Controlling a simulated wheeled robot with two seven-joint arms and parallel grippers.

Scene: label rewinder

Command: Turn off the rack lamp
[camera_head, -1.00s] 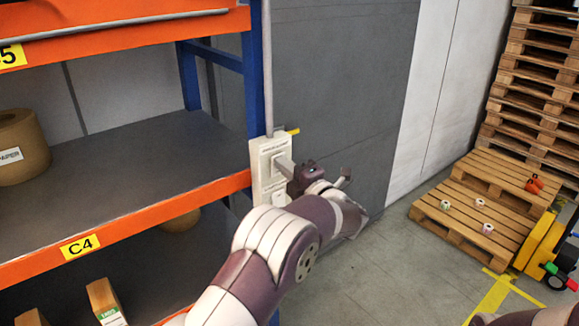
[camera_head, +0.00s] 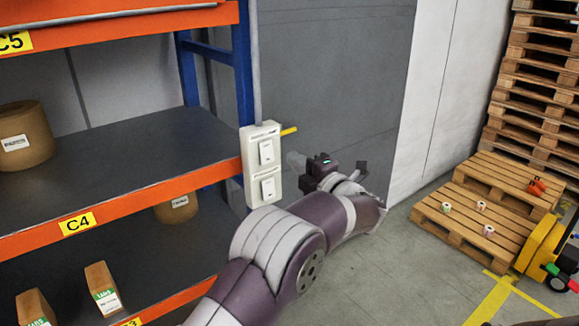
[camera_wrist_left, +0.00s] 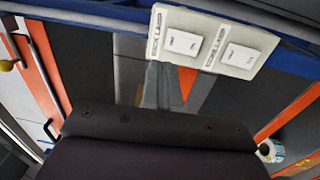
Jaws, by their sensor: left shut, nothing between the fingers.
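A white switch box (camera_head: 249,163) is fixed to the blue rack post. It has an upper rocker (camera_head: 266,151) and a lower rocker (camera_head: 268,188). Both rockers, side by side, also show in the left wrist view, the left-hand one (camera_wrist_left: 184,42) and the right-hand one (camera_wrist_left: 241,56). A small label sits by each; they are too blurred to tell apart surely. My left gripper (camera_head: 295,161) is shut and empty, just right of the box and apart from it. Its fingers (camera_wrist_left: 165,86) point towards the box in the wrist view. My right gripper is out of view. The lamp itself is not seen.
The orange rack shelf (camera_head: 140,190) is left of the box, with brown rolls and cartons. A yellow bar (camera_head: 289,131) sticks out beside the box. A grey wall panel (camera_head: 340,80) is behind my gripper. Pallets (camera_head: 470,215) stand at right; floor between is clear.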

